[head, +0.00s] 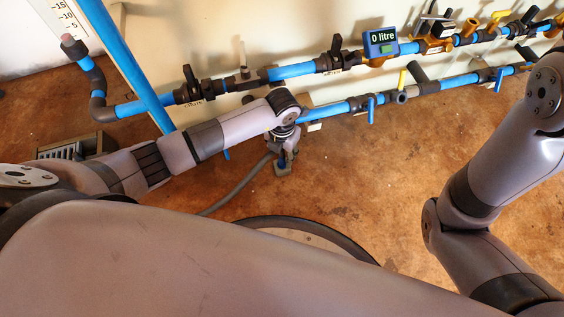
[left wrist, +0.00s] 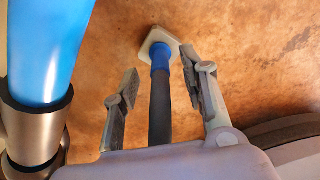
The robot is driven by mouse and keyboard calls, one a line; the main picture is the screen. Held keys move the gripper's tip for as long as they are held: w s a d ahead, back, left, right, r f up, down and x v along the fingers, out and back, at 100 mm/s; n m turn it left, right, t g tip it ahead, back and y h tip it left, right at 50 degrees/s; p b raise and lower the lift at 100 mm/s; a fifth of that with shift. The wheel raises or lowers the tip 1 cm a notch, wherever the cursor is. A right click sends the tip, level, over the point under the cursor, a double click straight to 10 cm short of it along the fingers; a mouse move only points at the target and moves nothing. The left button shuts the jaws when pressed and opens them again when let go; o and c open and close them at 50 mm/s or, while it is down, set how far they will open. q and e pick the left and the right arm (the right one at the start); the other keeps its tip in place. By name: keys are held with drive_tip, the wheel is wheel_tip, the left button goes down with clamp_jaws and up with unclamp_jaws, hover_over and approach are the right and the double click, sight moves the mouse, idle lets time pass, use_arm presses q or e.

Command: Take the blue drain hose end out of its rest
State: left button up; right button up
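The drain hose (left wrist: 160,110) is dark grey with a blue end (left wrist: 160,56). In the left wrist view its blue end meets a pale square rest (left wrist: 157,36) low over the floor. In the head view the rest (head: 283,169) shows just below my left gripper (head: 284,156), and the grey hose (head: 235,191) curves away to the lower left. In the left wrist view my left gripper (left wrist: 160,64) is open, one finger on each side of the hose, with visible gaps. My right arm shows at the right of the head view, but its gripper is out of view.
Blue pipes (head: 292,72) with valves and a meter (head: 381,43) reading "0 litre" run along the wall behind my left gripper. A thick blue pipe (left wrist: 45,45) stands close at left in the wrist view. A dark round rim (head: 325,236) lies below the gripper. Brown floor (head: 370,185) is clear to the right.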

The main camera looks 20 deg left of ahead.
sight(282, 162)
use_arm(q)
drive_tip(key=shift+f+b, duration=0.9)
drive_tip(key=shift+f, duration=1)
drive_tip(key=shift+c, duration=0.2)
clamp_jaws()
